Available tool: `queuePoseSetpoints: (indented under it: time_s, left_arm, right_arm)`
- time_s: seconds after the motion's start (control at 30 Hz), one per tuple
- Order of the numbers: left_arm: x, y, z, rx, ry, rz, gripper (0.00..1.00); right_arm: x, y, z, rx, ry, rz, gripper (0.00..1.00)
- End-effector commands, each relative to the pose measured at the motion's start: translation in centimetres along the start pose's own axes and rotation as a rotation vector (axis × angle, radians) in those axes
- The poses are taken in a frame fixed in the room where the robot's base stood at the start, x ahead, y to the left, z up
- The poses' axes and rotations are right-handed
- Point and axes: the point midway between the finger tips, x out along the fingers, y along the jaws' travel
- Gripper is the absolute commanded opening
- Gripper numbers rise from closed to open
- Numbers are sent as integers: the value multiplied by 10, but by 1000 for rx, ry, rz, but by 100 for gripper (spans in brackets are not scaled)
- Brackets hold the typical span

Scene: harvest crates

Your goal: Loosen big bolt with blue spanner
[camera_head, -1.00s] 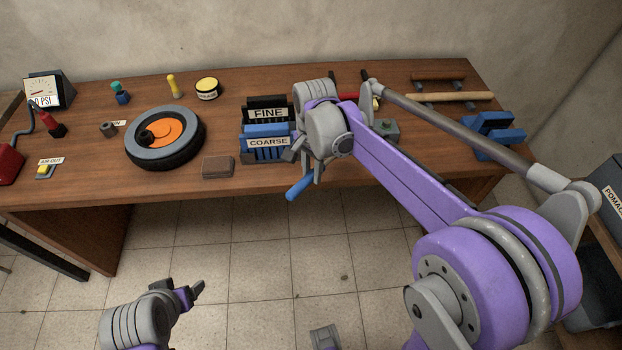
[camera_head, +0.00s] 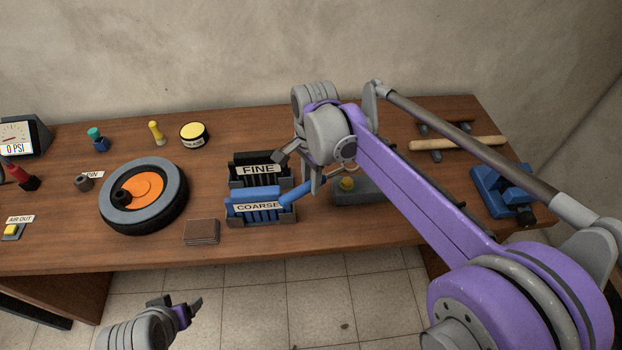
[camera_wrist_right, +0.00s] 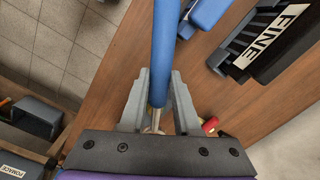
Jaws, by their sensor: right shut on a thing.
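The blue spanner's handle (camera_head: 297,194) is held in my right gripper (camera_head: 312,178), which is shut on it. The handle slants down to the left, above the COARSE rack's right end. In the right wrist view the blue handle (camera_wrist_right: 166,50) runs up between the two fingers of the right gripper (camera_wrist_right: 160,105), with a thin metal part below. The spanner's head is not clear. I cannot make out the big bolt for sure; a grey block (camera_head: 352,197) with a yellow top is partly behind my arm. My left gripper (camera_head: 187,310) is low, in front of the table, away from the spanner.
The FINE rack (camera_head: 258,170) and blue COARSE rack (camera_head: 258,210) stand close to the spanner. A wheel (camera_head: 170,214) with an orange hub and a brown block (camera_head: 202,231) are left of them. A blue vise-like tool (camera_head: 500,190) is at right. Bare tabletop lies at front right.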

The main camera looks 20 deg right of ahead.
Motion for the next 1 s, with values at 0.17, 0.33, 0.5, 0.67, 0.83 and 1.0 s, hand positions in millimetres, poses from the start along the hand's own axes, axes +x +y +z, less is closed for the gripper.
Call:
queuePoseSetpoints:
  time_s: [0.17, 0.33, 0.5, 0.67, 0.83, 1.0]
  left_arm:
    - [0, 0, 0, 0, 0, 0, 76]
    - [2, 0, 2, 0, -2, 0, 76]
    - [8, 0, 9, 0, -8, 0, 76]
    - [16, 0, 17, 0, -14, 0, 76]
    - [24, 0, 25, 0, -20, 0, 76]
    - [28, 0, 28, 0, -23, 0, 76]
  right_arm:
    - [0, 0, 0, -1, 0, 0, 0]
    - [4, 0, 0, -1, 0, 1, 0]
    - [16, 1, 0, -1, 0, 2, 0]
    - [30, 0, 0, -1, 0, 2, 0]
    - [45, 0, -1, -1, 0, 2, 0]
    - [52, 0, -1, -1, 0, 1, 0]
